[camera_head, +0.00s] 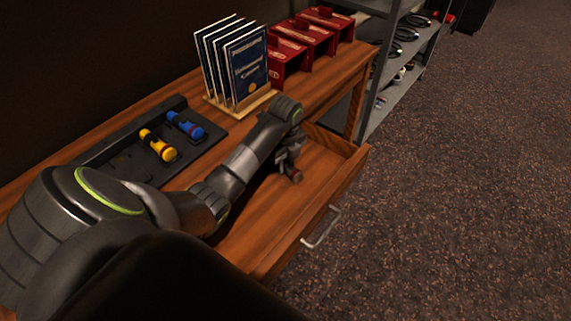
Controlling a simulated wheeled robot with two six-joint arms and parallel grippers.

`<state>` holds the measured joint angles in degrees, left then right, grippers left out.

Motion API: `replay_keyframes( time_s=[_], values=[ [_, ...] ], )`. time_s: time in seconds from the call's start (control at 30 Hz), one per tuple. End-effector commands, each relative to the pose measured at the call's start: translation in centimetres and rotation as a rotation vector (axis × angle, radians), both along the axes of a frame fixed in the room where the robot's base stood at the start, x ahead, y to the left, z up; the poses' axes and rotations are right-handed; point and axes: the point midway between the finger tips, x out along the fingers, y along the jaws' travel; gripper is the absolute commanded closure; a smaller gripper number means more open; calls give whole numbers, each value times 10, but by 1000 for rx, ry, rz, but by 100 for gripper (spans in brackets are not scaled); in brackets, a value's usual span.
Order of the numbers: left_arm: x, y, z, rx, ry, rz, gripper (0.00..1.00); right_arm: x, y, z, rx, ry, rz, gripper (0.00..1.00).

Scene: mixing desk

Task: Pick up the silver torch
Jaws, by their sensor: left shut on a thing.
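My left arm reaches from the left over the open wooden drawer (326,166). My left gripper (291,168) points down inside the drawer, near its far right end. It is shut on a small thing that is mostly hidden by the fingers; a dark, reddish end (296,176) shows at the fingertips. It looks like the silver torch, but its body cannot be made out clearly. My right gripper is not in view.
A wooden rack (262,101) of blue-covered booklets (247,72) and several red boxes (290,60) stand at the back of the desk. The drawer's metal handle (321,228) juts over the carpet. Grey metal shelves (392,92) stand beyond the desk.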

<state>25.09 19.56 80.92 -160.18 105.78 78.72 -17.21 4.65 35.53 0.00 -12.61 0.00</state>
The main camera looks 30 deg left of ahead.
Motion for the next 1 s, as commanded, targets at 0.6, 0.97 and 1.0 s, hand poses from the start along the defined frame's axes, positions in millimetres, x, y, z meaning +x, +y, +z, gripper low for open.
replay_keyframes(
  time_s=[0.6, 0.97, 1.0],
  values=[
    [-3, -40, 52, 0, -2, 0, 100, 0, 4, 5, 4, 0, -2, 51],
    [-3, -40, 94, 0, -1, 0, 100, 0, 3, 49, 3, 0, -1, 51],
    [-3, -40, 99, 0, -1, 0, 100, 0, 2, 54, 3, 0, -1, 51]
  ],
)
